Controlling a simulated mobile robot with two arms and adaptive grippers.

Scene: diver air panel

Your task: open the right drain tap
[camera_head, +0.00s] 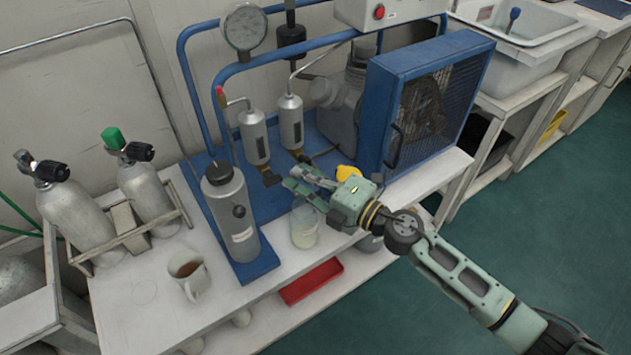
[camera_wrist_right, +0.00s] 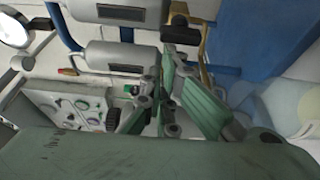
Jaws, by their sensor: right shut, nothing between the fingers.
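Two grey filter cylinders hang on the blue panel frame, the left one (camera_head: 254,138) and the right one (camera_head: 291,122). Below the left one is a dark drain tap (camera_head: 270,179). The right drain tap (camera_head: 304,158) is small and dark under the right cylinder, just behind my right gripper (camera_head: 297,180). That gripper is shut and holds nothing. Its green fingers also show in the wrist view (camera_wrist_right: 168,88), close to the bottom ends of the cylinders; they partly hide the fittings there. Contact with the tap and the tap's handle position cannot be told. My left gripper is not in view.
A clear jar (camera_head: 304,226) stands under the gripper. A large grey bottle (camera_head: 231,211) stands at its left, and a blue fan housing (camera_head: 421,101) at its right. A mug (camera_head: 188,275) and gas cylinders (camera_head: 147,196) are farther left. A red tray (camera_head: 311,281) lies low in front.

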